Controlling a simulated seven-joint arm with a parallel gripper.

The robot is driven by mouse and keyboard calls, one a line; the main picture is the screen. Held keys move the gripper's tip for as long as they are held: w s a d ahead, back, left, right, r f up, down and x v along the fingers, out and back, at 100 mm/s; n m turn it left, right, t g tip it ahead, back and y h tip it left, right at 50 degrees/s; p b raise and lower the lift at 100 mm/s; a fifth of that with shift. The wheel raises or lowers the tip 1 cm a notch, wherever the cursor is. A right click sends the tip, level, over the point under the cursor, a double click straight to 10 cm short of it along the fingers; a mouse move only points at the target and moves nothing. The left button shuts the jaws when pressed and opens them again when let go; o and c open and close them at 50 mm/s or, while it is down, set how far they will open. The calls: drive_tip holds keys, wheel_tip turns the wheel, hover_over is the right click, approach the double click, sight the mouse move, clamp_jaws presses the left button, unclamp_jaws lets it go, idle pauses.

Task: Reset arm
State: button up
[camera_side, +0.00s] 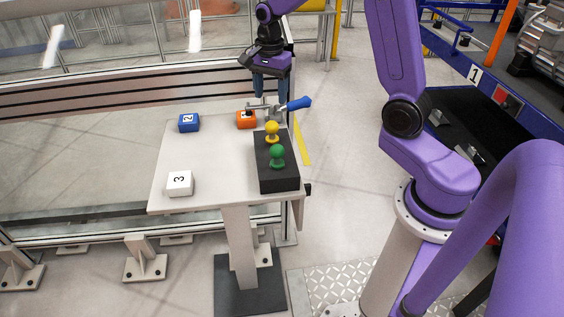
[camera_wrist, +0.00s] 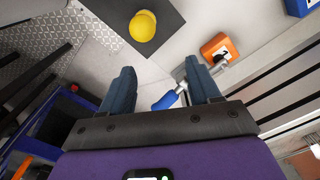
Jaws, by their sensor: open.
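My gripper (camera_side: 270,86) is open and hangs above the far right part of the small table (camera_side: 213,160). In the wrist view its two dark blue fingers (camera_wrist: 162,88) stand apart with nothing held between them. A lever with a blue handle (camera_side: 298,103) lies under and just right of the gripper at the table's far edge. Its blue handle also shows in the wrist view (camera_wrist: 166,101), seen between the fingers and lower down. The lever's metal part is partly hidden by a finger in the wrist view.
A black block (camera_side: 278,178) carries a yellow knob (camera_side: 272,129) and a green knob (camera_side: 277,154). An orange block (camera_side: 246,119), a blue block (camera_side: 188,122) marked 2 and a white block (camera_side: 180,183) marked 3 sit on the table. The table's middle is clear. A railing runs behind.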

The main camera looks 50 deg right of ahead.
drive_tip(key=s+a+r+n, duration=0.3)
drive_tip(key=s+a+n, duration=0.8)
drive_tip(key=s+n, duration=1.65)
drive_tip(key=s, duration=0.1)
drive_tip(key=shift+s+a+f, duration=0.2)
drive_tip(key=shift+s+a, duration=0.15)
drive_tip(key=shift+a, duration=0.1)
drive_tip(key=o, duration=0.3)
drive_tip(key=shift+s+n, duration=0.25)
drive_tip(key=shift+n, duration=0.1)
drive_tip(key=o, duration=0.4)
drive_tip(key=shift+d+f, duration=0.1)
drive_tip(key=shift+d, duration=0.05)
drive_tip(key=w+d+f+m+g+y, duration=0.6)
drive_tip(key=d+f+m, duration=0.55)
drive_tip(key=m, duration=0.65)
drive_tip(key=s+d+f+m+t+y, duration=0.35)
drive_tip(key=d+f+m+t, duration=1)
drive_tip(key=m, duration=0.75)
drive_tip(key=shift+t, duration=0.85)
drive_tip(key=x, duration=0.3)
drive_tip(key=r+x, duration=0.1)
drive_tip(key=x, duration=0.3)
drive_tip(key=r+x, duration=0.1)
drive_tip(key=x, duration=0.2)
drive_tip(key=shift+w+a+f, duration=0.1)
drive_tip(key=shift+w+a, duration=0.25)
drive_tip(key=shift+a, duration=0.25)
